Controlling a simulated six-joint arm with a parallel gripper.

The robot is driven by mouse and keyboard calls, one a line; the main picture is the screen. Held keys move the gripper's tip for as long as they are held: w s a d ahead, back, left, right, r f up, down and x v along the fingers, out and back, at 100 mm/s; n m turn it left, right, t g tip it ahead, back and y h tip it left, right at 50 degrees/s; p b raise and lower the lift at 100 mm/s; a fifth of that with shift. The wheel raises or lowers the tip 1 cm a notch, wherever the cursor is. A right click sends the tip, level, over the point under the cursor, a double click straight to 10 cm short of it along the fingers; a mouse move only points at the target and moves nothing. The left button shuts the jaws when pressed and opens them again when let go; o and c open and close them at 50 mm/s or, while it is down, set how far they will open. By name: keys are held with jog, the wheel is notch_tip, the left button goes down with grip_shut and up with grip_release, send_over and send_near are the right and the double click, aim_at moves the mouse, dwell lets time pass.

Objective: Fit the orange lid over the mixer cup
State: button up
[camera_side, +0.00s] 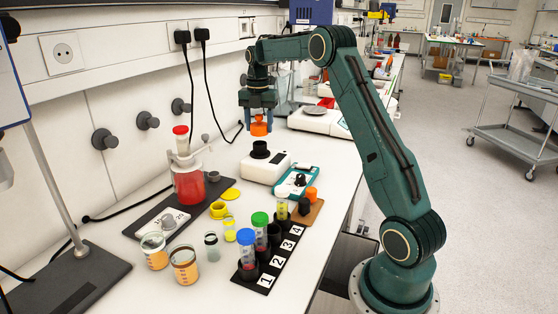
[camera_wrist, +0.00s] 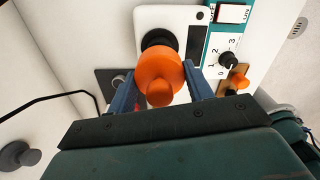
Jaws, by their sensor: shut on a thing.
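The orange lid (camera_side: 259,128) has a round disc and a knob on top. My gripper (camera_side: 259,115) is shut on it, and the two blue fingers stand either side of the lid (camera_wrist: 158,68) in the wrist view. The mixer cup (camera_side: 260,149) is black and stands on the white mixer (camera_side: 268,168). In the side view the lid hangs above the cup with a visible gap. In the wrist view the lid covers part of the black cup (camera_wrist: 158,38), whose far rim shows beyond it.
A teal device with a dial (camera_side: 297,182) stands next to the mixer, with a brown board (camera_side: 309,212) in front. A red-filled bottle (camera_side: 188,184) stands to the left. A numbered tube rack (camera_side: 264,277) and several jars stand nearer the camera. A balance (camera_side: 318,119) stands behind.

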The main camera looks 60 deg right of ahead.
aim_at(259, 114)
jog(key=shift+f, duration=1.15)
jog(key=shift+f, duration=1.7)
dwell(0.9)
jog(key=o, duration=1)
jog(key=shift+o, duration=0.2)
jog(key=shift+r, duration=0.1)
notch_tip(259, 114, up, 14)
jog(key=shift+f, duration=0.15)
